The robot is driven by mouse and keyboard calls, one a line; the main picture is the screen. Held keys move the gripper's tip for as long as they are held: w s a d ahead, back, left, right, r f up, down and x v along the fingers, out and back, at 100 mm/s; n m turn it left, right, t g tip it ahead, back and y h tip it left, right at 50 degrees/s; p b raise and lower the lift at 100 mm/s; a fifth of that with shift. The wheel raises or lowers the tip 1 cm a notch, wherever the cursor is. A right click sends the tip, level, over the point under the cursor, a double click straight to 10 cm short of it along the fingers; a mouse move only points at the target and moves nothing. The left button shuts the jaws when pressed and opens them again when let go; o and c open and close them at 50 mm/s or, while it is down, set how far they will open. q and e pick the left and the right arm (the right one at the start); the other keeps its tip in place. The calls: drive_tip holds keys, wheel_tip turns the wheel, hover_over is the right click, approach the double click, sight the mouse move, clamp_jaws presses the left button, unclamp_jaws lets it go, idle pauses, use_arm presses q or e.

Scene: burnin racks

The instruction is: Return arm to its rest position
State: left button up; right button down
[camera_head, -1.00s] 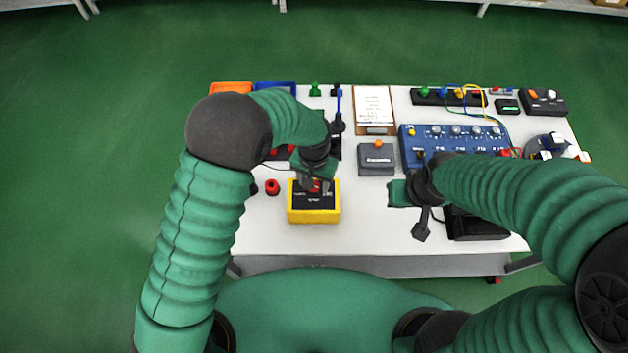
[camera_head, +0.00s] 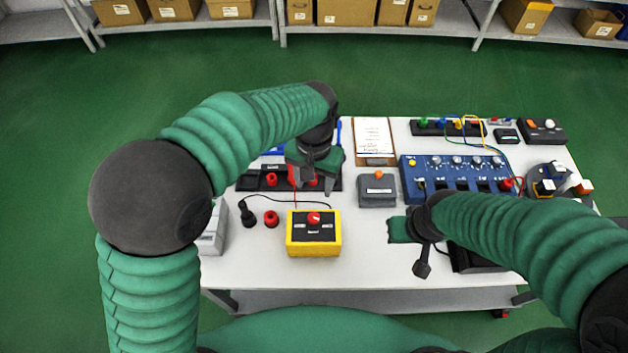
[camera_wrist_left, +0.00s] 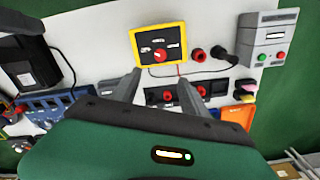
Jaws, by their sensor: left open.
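My left gripper (camera_head: 312,182) is raised over the table, beyond the yellow box (camera_head: 313,249) and apart from it. In the left wrist view its two fingers (camera_wrist_left: 160,88) stand apart with nothing between them. The yellow box, with a black top and a red knob, also shows there (camera_wrist_left: 137,48), past the fingertips. My left arm is bent, its dark elbow at the left of the head view. My right gripper (camera_head: 408,243) hangs over the right front of the table; its jaw opening cannot be made out.
The white table (camera_head: 270,270) holds a blue panel (camera_head: 437,172), a grey box with an orange button (camera_head: 377,190), a clipboard (camera_head: 373,138) and a black strip with red knobs (camera_head: 255,181). A red knob piece (camera_head: 271,218) stands left of the yellow box. Shelves with cartons line the back.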

use_arm(q)
drive_tip(key=shift+r, duration=0.4)
drive_tip(key=s+a+f+n+t, duration=0.1)
drive_tip(key=s+a+f+n, duration=0.1)
drive_tip(key=s+a, duration=0.3)
drive_tip(key=s+a+f+n+t+b, duration=0.1)
drive_tip(key=s+a+f, duration=0.4)
drive_tip(key=a, duration=0.9)
drive_tip(key=shift+s+a+n+t, duration=0.2)
drive_tip(key=shift+s+n+t, duration=0.1)
drive_tip(key=shift+s+n, duration=0.4)
drive_tip(key=shift+a, duration=0.1)
drive_tip(key=shift+a+f, duration=0.1)
drive_tip(key=shift+a, duration=0.2)
